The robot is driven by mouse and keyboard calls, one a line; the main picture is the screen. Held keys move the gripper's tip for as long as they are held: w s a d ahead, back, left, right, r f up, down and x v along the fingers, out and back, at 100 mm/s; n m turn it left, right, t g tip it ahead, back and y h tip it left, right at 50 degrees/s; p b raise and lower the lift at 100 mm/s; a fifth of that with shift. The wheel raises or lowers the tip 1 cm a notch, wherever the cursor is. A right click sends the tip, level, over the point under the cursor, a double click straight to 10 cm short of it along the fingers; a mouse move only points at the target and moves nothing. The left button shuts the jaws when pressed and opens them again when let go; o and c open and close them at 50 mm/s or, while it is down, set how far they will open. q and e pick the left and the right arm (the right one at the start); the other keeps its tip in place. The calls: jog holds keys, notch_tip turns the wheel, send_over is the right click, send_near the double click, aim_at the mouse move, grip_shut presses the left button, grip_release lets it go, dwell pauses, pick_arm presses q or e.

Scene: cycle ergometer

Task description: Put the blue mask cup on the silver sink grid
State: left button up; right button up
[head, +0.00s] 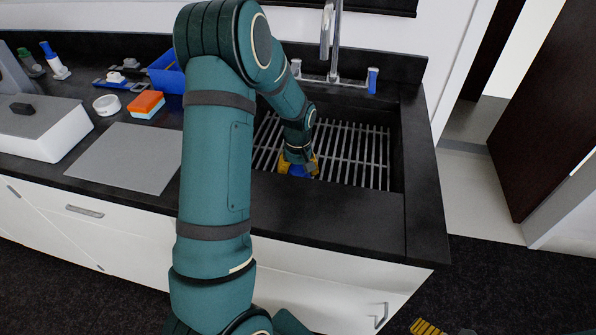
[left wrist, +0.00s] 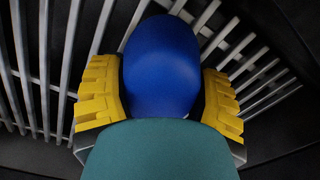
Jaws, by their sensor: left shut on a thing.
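The blue mask cup (left wrist: 162,65) is between the two yellow fingers of my left gripper (left wrist: 160,90), which is shut on it. In the head view only a small blue part of the cup (head: 299,171) shows below the gripper (head: 298,165). The silver sink grid (head: 350,150) lies in the dark sink, and its bars (left wrist: 48,60) show behind the cup in the left wrist view. The cup is over or on the grid; I cannot tell whether it touches. Yellow fingers of my right gripper (head: 428,327) show at the bottom edge; their opening is unclear.
A faucet (head: 334,45) stands behind the sink, with its dark rim (head: 330,215) in front. Left on the counter are a grey mat (head: 127,157), an orange sponge (head: 146,104), a white round dish (head: 107,105), a blue bin (head: 166,75) and a white box (head: 45,130).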

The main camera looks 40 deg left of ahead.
pick_arm(q)
jog(key=shift+f, duration=0.2)
jog(key=o, duration=1.2)
jog(key=shift+o, duration=0.2)
jog(key=shift+r, duration=0.1)
notch_tip(320, 180, up, 12)
jog(key=p, duration=0.3)
jog(key=shift+r, duration=0.15)
